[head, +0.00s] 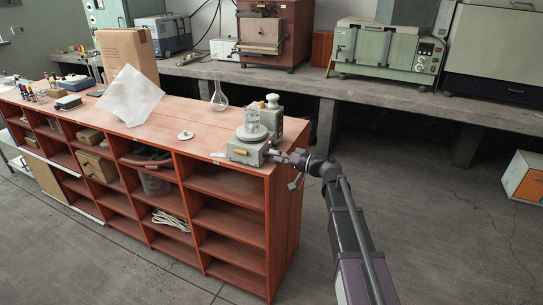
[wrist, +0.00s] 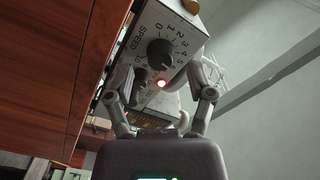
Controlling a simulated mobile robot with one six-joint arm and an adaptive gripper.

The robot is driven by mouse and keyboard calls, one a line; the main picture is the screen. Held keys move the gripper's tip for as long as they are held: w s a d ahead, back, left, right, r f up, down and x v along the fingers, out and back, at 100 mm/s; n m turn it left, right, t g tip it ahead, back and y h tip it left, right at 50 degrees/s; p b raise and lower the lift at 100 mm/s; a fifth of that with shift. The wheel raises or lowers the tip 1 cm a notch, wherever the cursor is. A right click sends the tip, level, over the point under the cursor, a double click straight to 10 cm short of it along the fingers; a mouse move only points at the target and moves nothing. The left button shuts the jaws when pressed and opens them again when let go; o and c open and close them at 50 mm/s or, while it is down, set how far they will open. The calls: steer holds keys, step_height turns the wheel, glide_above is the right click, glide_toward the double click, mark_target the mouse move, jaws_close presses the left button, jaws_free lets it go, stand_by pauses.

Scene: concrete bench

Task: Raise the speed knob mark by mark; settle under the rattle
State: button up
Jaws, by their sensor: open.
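I cannot read exactly which mark the knob points to. A red light (wrist: 161,84) glows below it, and another dark knob (wrist: 133,86) lies lower left. My gripper (wrist: 162,92) is open, its fingers spread in front of the panel. No grip on the speed knob shows.
A grey unit with a white top (head: 272,103) stands right behind the device. A round flask (head: 219,98), a small white lid (head: 185,135) and a white sheet (head: 131,95) are on the red top (head: 170,115).

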steer(key=shift+x, duration=0.8)
jaws_close()
steer(key=shift+m, duration=1.6)
